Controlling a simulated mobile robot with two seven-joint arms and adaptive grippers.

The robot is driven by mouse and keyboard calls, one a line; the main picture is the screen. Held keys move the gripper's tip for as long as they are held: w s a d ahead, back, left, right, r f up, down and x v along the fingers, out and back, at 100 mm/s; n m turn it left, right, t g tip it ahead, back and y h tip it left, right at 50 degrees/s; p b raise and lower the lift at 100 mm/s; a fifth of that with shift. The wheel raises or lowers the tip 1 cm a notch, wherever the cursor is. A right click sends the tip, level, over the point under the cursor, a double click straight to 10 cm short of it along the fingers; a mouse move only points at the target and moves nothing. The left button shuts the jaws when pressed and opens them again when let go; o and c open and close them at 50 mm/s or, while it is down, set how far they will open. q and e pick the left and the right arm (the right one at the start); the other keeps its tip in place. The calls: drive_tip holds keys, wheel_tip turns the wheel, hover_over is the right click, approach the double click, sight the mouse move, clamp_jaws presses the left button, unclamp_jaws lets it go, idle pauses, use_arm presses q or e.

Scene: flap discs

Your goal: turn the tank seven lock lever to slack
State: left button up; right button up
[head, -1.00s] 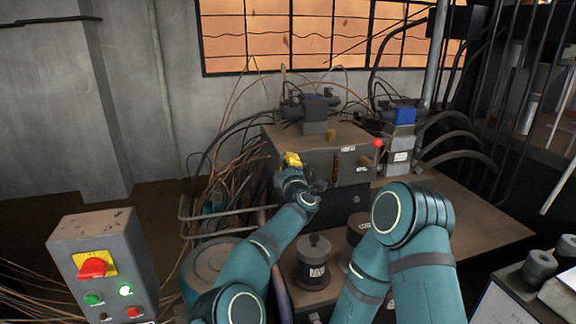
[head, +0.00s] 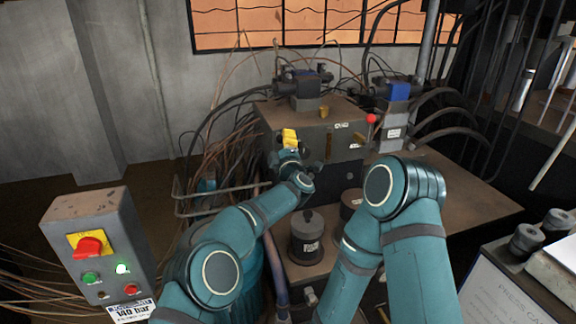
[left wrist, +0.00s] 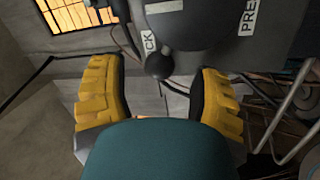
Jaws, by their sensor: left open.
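The grey-brown tank box (head: 275,112) stands at the middle back in the head view, with small labels and brass-coloured handles on its front. My left gripper (head: 291,138) is at its front left, yellow fingers showing. In the left wrist view my left gripper (left wrist: 160,82) is open, a yellow finger on each side. A dark ball-ended lever (left wrist: 159,65) lies between the fingers, with no clear contact. Beside it are a partly hidden label ending in "CK" (left wrist: 148,45) and one starting "PRE" (left wrist: 249,18). No label reading tank seven is legible. My right gripper is not in view.
A grey switch box (head: 100,220) with a red knob stands at the front left. Dark cylinders (head: 307,238) stand on the bench before the tank box. Loose cables (head: 225,150) and a bent pipe rail (head: 205,212) lie left of the gripper. A red ball knob (head: 371,118) tops the box's right side.

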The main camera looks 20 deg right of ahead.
use_arm(q)
drive_tip(key=s+a+f, duration=0.1)
drive_tip(key=s, duration=0.8)
drive_tip(key=shift+s+a+f, duration=0.15)
drive_tip(key=shift+s+f, duration=0.2)
drive_tip(key=shift+s, duration=0.05)
drive_tip(key=shift+f, duration=0.1)
